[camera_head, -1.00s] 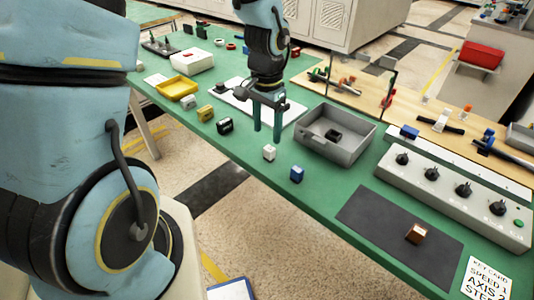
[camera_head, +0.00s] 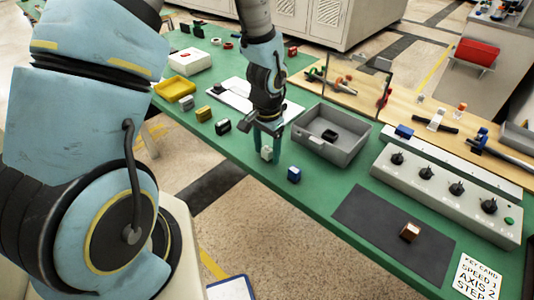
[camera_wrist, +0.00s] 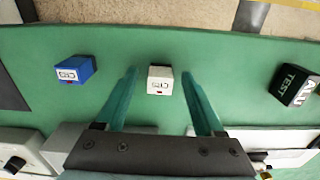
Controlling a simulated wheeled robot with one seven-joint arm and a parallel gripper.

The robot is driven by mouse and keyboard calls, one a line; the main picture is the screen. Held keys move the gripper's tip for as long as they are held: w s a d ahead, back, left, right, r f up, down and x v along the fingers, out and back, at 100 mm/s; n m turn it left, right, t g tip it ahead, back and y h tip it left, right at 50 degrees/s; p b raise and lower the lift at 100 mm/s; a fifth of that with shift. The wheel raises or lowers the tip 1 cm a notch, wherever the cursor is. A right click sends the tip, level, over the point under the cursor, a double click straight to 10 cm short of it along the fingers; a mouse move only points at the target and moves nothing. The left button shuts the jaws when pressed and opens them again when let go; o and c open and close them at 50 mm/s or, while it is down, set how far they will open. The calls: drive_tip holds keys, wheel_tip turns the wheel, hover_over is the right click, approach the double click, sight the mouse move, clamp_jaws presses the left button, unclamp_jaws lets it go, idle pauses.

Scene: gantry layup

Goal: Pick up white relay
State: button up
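The white relay (camera_head: 267,153) is a small white block on the green table near its front edge. In the wrist view the white relay (camera_wrist: 160,80) lies in the gap between my fingertips, with space on both sides. My gripper (camera_head: 264,150) points down over it, its two teal fingers on either side. In the wrist view my gripper (camera_wrist: 160,78) is open and holds nothing. I cannot tell how far the fingertips are above the table.
A blue block (camera_head: 294,174) stands to the right of the relay, and a black block (camera_head: 223,127) to its left. A grey bin (camera_head: 351,145) sits behind. A control box with knobs (camera_head: 440,190) is further right. The table edge is close in front.

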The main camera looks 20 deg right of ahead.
clamp_jaws()
idle(0.3)
drive_tip(key=shift+r, duration=0.1)
